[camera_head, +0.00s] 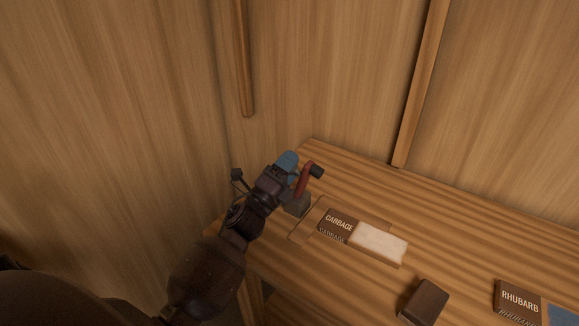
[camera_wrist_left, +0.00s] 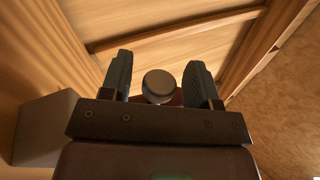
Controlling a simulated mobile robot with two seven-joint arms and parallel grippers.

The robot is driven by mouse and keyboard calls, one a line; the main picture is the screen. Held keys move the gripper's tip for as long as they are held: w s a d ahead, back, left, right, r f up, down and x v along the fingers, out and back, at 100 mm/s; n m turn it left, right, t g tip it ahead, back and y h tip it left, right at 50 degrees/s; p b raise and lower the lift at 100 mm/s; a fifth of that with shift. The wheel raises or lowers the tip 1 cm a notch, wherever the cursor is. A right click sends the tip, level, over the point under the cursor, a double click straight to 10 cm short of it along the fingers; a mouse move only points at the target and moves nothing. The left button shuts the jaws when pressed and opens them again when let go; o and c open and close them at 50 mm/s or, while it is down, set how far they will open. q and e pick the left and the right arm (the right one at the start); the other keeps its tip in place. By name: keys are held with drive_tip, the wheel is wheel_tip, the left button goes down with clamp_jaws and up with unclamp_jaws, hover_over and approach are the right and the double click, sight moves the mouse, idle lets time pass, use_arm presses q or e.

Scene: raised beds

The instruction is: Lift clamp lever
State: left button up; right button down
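The clamp lever (camera_head: 303,182) is a red bent bar with a dark round knob (camera_head: 317,171) at its end. It rises from a grey clamp block (camera_head: 297,207) near the bench's left corner. My left gripper (camera_head: 287,163), with blue fingers, is right beside the lever in the head view. In the left wrist view, its fingers are open, with the round knob (camera_wrist_left: 158,84) between them and a visible gap on each side. A little red of the lever shows below the knob. My right gripper is not in view.
On the wooden bench (camera_head: 450,210) lie a board with a CABBAGE label (camera_head: 340,222) and a pale card (camera_head: 378,243), a dark brown block (camera_head: 425,302) and a RHUBARB label (camera_head: 519,300). Wooden walls with upright battens (camera_head: 420,85) close the back and left.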

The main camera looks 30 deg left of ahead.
use_arm(q)
drive_tip(key=b+v, duration=0.1)
drive_tip(key=v, duration=0.8)
drive_tip(key=shift+s+f, duration=0.15)
drive_tip(key=shift+s, duration=0.05)
drive_tip(key=shift+s+a+f, duration=0.15)
drive_tip(key=shift+s+f, duration=0.05)
drive_tip(key=shift+s, duration=0.45)
